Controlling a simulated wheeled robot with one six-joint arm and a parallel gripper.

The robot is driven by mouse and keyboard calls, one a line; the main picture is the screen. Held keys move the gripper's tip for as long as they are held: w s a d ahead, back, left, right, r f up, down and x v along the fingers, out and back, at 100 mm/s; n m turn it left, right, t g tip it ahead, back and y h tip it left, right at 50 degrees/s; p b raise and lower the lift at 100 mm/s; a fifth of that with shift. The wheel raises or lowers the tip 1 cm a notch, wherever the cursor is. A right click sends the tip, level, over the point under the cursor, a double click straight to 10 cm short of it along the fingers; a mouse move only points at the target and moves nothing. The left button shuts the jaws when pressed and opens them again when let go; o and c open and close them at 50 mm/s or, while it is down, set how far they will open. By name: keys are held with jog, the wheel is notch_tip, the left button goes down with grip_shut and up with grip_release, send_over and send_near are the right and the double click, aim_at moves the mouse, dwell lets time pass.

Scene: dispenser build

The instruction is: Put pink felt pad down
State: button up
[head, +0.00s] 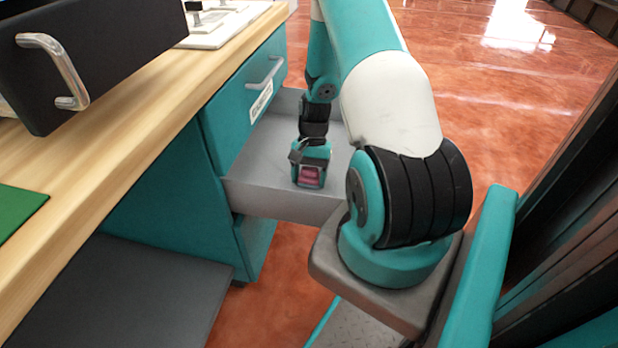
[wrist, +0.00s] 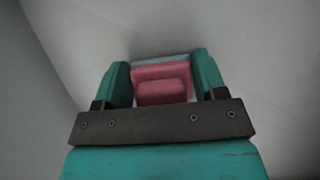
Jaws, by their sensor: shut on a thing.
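The pink felt pad (wrist: 162,86) sits between the two teal fingers of my gripper (wrist: 161,80) in the wrist view, with a grey-blue edge showing behind it. My gripper is shut on it. In the head view, my gripper (head: 310,176) points down inside the open grey drawer (head: 265,187), and the pink pad (head: 309,174) shows between its fingers. Whether the pad touches the drawer floor I cannot tell.
The drawer floor around my gripper looks clear.

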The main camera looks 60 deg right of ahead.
jog(key=o, duration=0.8)
jog(key=shift+f, duration=0.1)
jog(key=shift+o, duration=0.2)
jog(key=p+v, duration=0.4)
jog(key=v, duration=0.8)
